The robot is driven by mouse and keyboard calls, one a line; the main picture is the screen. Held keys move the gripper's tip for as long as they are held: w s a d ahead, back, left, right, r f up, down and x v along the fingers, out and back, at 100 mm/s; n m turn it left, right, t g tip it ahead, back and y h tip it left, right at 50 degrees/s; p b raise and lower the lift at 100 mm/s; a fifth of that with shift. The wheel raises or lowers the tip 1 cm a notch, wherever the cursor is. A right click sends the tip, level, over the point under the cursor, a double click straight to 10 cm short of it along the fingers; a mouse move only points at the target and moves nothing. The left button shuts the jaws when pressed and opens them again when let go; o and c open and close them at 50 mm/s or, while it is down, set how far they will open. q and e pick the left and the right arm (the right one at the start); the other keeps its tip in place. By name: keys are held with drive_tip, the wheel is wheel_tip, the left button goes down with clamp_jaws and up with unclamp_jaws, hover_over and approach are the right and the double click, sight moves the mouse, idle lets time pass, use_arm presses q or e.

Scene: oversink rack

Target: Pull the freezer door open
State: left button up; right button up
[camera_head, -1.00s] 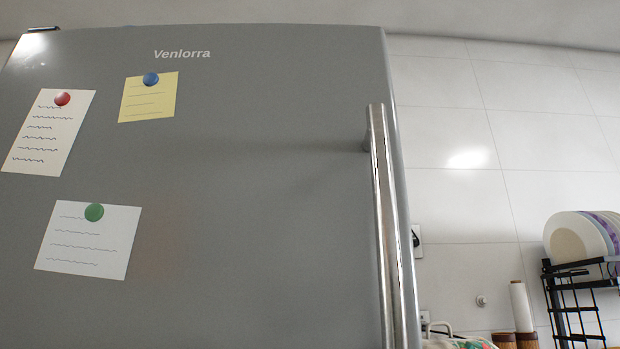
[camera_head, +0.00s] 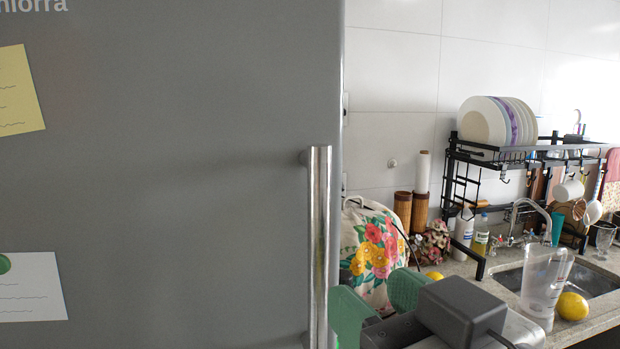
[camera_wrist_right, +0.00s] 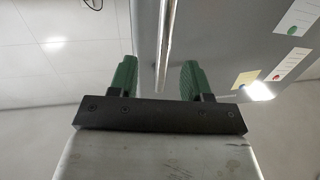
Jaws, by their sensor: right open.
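The grey freezer door (camera_head: 180,190) fills the left of the head view and looks shut. Its long vertical metal handle (camera_head: 319,245) runs near the door's right edge. My right gripper (camera_head: 378,303) is low in the head view, just right of the handle, with its green fingers apart and empty. In the right wrist view, the handle (camera_wrist_right: 166,40) lines up between the two open fingers (camera_wrist_right: 158,78). I cannot tell whether the bar lies between the fingers or beyond them. My left gripper is not in view.
Right of the fridge, a floral bag (camera_head: 375,250) stands on the counter. Beyond are a black rack (camera_head: 462,150) with plates (camera_head: 500,122), a sink (camera_head: 590,280), a clear jug (camera_head: 543,275) and a lemon (camera_head: 572,306). Notes (camera_head: 28,288) hang on the door.

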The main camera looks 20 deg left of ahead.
sight(324, 252)
drive_tip(key=a+r+p, duration=0.1)
drive_tip(key=p, duration=0.2)
drive_tip(key=w+a+p, duration=0.1)
drive_tip(key=p, duration=0.3)
drive_tip(key=shift+w+r, duration=0.2)
drive_tip(key=shift+r, duration=0.15)
drive_tip(key=x, duration=0.2)
drive_tip(key=p+x, duration=0.1)
drive_tip(key=x, duration=0.2)
drive_tip(key=p+x, duration=0.1)
drive_tip(key=x, duration=0.2)
drive_tip(key=shift+a+f, duration=0.15)
drive_tip(key=shift+f, duration=0.15)
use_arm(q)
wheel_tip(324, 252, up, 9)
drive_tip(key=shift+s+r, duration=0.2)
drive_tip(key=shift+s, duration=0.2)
use_arm(e)
clamp_jaws()
